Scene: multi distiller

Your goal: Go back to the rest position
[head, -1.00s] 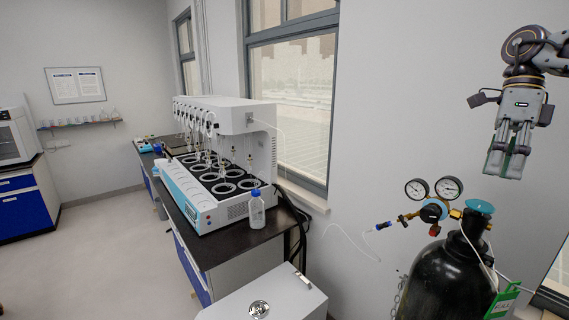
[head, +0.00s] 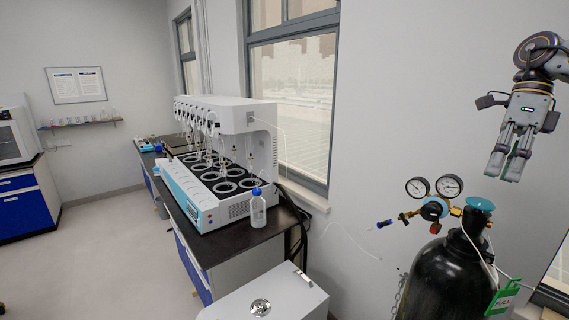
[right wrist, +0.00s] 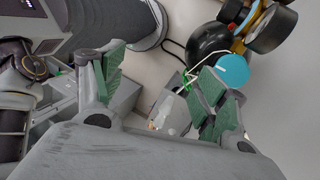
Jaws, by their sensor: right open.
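My right gripper (head: 508,166) hangs at the upper right of the head view, fingers pointing down. It is open and empty, above the gas cylinder (head: 447,282) and clear of it. In the right wrist view its green-padded fingers (right wrist: 158,85) stand apart with nothing between them. The cylinder's teal valve knob (head: 480,204) also shows in the right wrist view (right wrist: 232,70), beyond the right-hand finger. My left gripper is in neither view.
Two pressure gauges (head: 449,186) sit on the regulator beside the knob. A white multi-distiller (head: 225,135) and a blue-capped bottle (head: 258,210) stand on the dark bench. A white cabinet (head: 265,295) is at the front. The window wall is behind; the floor at left is clear.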

